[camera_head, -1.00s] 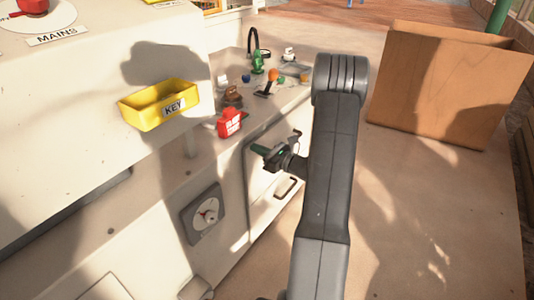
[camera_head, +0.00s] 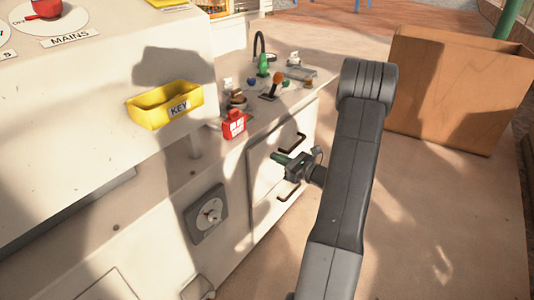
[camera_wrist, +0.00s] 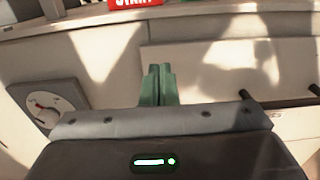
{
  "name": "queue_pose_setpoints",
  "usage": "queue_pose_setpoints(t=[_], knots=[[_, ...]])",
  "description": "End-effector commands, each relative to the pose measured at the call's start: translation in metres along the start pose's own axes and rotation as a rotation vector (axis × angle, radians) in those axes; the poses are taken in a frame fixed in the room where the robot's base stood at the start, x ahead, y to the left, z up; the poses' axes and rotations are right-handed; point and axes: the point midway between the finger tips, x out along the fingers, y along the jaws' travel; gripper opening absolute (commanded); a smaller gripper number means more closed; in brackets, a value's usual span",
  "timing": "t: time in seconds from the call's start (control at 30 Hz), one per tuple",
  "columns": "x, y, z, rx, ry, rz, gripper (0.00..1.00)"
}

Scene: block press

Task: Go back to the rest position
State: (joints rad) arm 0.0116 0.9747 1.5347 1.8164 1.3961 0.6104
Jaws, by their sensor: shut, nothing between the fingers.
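My gripper (camera_head: 280,159) is in front of the white machine's drawer fronts, at the end of my dark grey arm. In the wrist view its green fingers (camera_wrist: 158,86) are together with nothing between them. It appears apart from the machine's front. My arm's upper link stands tall through the right half of the head view and hides part of the floor behind it.
The white machine bears a yellow KEY tray (camera_head: 165,104), a red tagged block (camera_head: 234,124), several levers and knobs, and a dial (camera_head: 206,214). Black drawer handles (camera_head: 289,191) stick out near my gripper. A large wooden box (camera_head: 450,90) stands at right; floor between is clear.

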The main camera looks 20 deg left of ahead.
Motion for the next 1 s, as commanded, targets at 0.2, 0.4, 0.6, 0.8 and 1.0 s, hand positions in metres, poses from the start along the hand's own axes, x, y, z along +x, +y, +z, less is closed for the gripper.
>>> queue_pose_setpoints(t=[0.2,0.4,0.6,0.8,1.0], knots=[[-0.047,-0.001,0.001,0.002,0.001,-0.003,0.00],[-0.068,0.000,0.000,0.002,0.001,-0.001,0.00],[-0.072,0.001,-0.001,0.002,0.001,0.001,0.00],[-0.071,0.001,-0.001,0.002,0.002,0.001,0.00],[-0.058,0.001,-0.002,0.001,0.002,0.003,0.00]])
